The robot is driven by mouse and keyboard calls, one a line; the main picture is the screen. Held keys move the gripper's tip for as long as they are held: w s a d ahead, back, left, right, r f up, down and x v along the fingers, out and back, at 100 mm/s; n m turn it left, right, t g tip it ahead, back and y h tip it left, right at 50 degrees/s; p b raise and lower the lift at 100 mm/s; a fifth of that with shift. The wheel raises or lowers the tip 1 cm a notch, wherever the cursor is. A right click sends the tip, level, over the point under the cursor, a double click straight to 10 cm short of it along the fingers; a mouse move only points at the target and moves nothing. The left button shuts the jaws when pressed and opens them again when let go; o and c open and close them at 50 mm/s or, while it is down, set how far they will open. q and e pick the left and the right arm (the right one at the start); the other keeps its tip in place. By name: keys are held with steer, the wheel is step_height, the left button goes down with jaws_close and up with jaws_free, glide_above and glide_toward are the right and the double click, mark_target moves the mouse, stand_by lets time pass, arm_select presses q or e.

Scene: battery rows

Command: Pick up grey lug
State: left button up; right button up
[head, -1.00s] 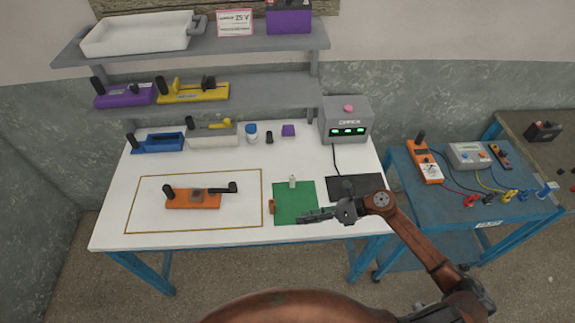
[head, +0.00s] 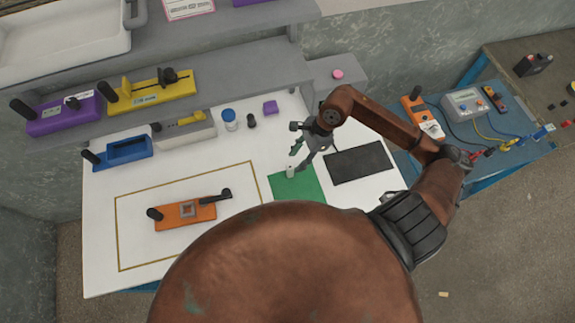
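A small pale grey upright piece, which looks like the grey lug (head: 290,171), stands near the back edge of the green mat (head: 298,186). My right gripper (head: 297,158) is just above and beside it, fingers pointing down and to the left. Its fingers look parted, with nothing seen between them. I cannot tell whether a fingertip touches the lug. My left gripper is not in view. The large brown part of my own arm hides the front of the mat and the table's front right.
An orange fixture (head: 185,214) with black posts lies inside the yellow outline. A black pad (head: 358,163) is right of the mat.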

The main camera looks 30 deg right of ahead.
mark_target(291, 167)
steer(key=x, duration=0.5)
steer(key=shift+w+a+f+p, duration=0.1)
steer(key=shift+a+f+p, duration=0.2)
steer(key=shift+a, duration=0.1)
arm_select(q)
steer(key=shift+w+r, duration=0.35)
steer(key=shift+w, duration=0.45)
arm_select(e)
steer(key=shift+c, duration=0.2)
steer(key=c, duration=0.5)
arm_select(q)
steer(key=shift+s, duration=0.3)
arm_select(e)
jaws_close()
